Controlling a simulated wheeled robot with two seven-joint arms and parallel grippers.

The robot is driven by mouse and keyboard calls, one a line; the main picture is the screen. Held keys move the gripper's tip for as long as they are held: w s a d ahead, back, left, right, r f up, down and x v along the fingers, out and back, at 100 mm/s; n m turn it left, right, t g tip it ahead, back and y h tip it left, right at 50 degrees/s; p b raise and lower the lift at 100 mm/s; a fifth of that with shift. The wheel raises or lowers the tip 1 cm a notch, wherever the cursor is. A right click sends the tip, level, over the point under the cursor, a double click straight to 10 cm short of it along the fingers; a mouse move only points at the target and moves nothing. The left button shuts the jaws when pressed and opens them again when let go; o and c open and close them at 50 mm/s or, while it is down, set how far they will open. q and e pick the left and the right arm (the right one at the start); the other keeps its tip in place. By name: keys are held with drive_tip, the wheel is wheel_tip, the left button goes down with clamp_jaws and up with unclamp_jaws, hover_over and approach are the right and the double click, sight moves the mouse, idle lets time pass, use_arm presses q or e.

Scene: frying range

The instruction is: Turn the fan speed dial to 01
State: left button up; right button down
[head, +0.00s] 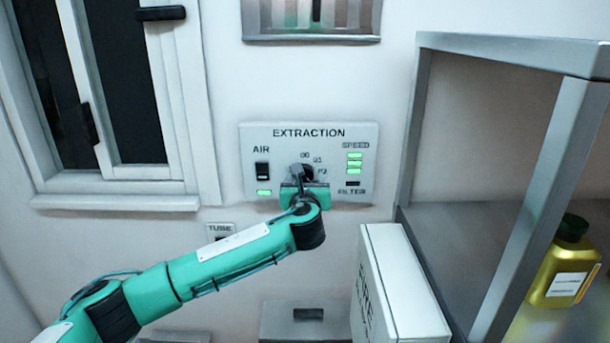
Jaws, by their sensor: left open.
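The fan speed dial (308,172) sits in the lower middle of the white EXTRACTION panel (352,133) on the wall. It is dark and mostly hidden behind my gripper, so I cannot tell which mark it points to. The labels 00, 01 and one partly covered show around its top and right. My left gripper (298,174) is at the dial, open, with its dark fingers in front of or around it; contact cannot be seen. Three green bars (354,162) are lit under SPEED. My right gripper is out of view.
A black AIR switch (262,171) with a lit green lamp (264,192) is left of the dial. A window (120,100) is at left. A grey metal shelf (500,50) with a yellow-green bottle (560,262) and a white box (400,290) stand at right.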

use_arm(q)
drive_tip(key=shift+w, duration=0.2)
drive_tip(key=c, duration=1)
drive_tip(key=shift+o, duration=0.2)
